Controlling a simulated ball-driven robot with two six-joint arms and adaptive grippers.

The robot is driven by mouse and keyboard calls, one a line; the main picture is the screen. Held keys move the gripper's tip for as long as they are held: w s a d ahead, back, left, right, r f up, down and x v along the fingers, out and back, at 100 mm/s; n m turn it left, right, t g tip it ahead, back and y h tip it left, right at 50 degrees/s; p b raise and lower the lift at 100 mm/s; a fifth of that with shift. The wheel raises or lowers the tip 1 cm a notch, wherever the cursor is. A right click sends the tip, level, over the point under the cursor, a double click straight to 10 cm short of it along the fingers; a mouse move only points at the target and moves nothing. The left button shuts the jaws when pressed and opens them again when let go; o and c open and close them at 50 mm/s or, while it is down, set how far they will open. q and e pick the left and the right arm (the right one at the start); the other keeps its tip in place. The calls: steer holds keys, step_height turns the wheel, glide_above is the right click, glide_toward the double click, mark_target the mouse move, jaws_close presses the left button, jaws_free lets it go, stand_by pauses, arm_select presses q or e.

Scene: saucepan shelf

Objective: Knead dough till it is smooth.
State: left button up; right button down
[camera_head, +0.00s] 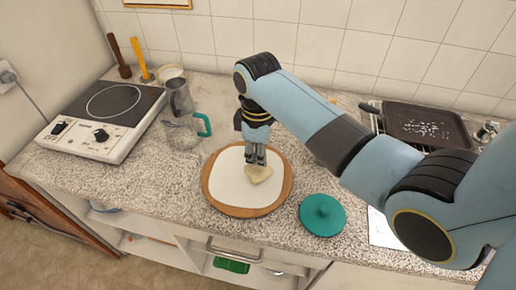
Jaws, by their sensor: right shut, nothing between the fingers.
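The dough (258,174) is a small pale yellow lump with an uneven outline. It lies on a white sheet on a round wooden board (284,190), right of the board's middle. My right gripper (256,161) points down at the dough's far edge. Its fingers are shut with nothing between them. The fingertips are at or just above the dough; I cannot tell whether they touch it. My left gripper is not in view.
A hot plate (112,102) stands at the left, with a metal cup (180,98) and a clear jug with a teal handle (203,125) beside it. A teal lid (322,214) lies right of the board. A dark pan (425,124) sits at the back right. The counter's front edge is close to the board.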

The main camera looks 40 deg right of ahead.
steer(key=shift+r, duration=0.55)
steer(key=shift+f, duration=0.2)
steer(key=shift+f+b, duration=0.4)
steer(key=shift+f, duration=0.55)
steer(key=shift+r+p, duration=0.5)
steer(key=shift+r, duration=0.6)
